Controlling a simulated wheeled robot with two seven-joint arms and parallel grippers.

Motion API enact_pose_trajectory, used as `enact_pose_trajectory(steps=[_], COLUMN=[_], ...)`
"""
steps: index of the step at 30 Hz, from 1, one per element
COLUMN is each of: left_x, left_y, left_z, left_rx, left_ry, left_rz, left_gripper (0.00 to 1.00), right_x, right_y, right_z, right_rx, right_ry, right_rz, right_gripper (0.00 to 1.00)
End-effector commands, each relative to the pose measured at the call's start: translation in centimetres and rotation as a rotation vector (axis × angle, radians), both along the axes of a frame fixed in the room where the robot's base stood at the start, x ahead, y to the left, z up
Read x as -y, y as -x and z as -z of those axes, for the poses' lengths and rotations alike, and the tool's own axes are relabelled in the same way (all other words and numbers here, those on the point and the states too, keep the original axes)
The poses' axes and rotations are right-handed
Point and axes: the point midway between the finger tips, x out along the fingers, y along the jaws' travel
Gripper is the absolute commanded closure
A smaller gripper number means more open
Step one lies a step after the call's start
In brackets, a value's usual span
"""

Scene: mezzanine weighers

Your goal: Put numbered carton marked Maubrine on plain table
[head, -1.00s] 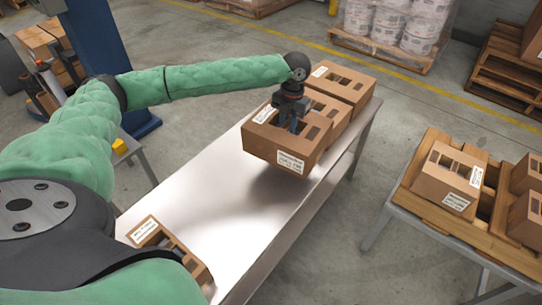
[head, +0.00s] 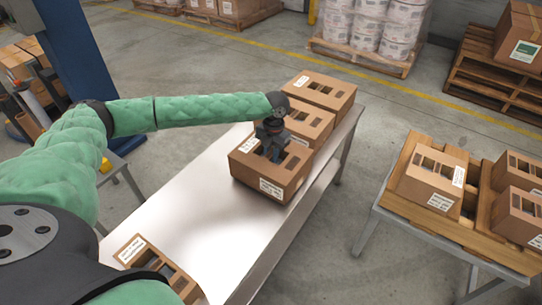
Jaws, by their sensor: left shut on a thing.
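My left gripper (head: 272,152) is shut on a brown carton (head: 262,187) with open slots in its top and white labels. The label print is too small to read, so I cannot tell whether it says Maubrine. The carton is upright at or just above the plain metal table (head: 205,215); I cannot tell whether its base touches. My right gripper is not in view.
Two similar cartons stand behind the held one, the nearer (head: 313,125) close to it and the farther (head: 325,89) at the table's end. Another carton (head: 135,252) is at the near end. The table's middle is clear. Several cartons stand on a wooden pallet (head: 455,227) at right.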

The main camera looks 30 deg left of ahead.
Motion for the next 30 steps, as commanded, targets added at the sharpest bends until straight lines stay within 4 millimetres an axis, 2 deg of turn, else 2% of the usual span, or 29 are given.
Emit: enact_pose_trajectory(steps=[4,14,15,17,26,30], left_x=[0.03,0.02,0.0,0.0,0.0,0.02], left_y=[0.01,0.04,0.05,0.05,0.03,-0.09], left_z=[1.22,1.46,1.52,1.51,1.46,0.7], left_rx=[0.001,0.0,0.0,0.0,0.0,0.002], left_ry=[0.0,0.0,0.0,0.0,0.0,0.0], left_rz=[0.001,0.0,0.0,0.0,0.0,0.0], left_gripper=[1.0,1.0,0.71,0.59,0.57,0.57], right_x=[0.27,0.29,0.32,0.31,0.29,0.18], right_y=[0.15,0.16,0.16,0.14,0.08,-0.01], right_z=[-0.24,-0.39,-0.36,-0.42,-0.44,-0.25], right_rx=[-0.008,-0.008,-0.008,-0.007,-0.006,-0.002], right_ry=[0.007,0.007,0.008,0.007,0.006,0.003], right_rz=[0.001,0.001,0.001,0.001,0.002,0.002], right_gripper=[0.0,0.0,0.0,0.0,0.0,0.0])
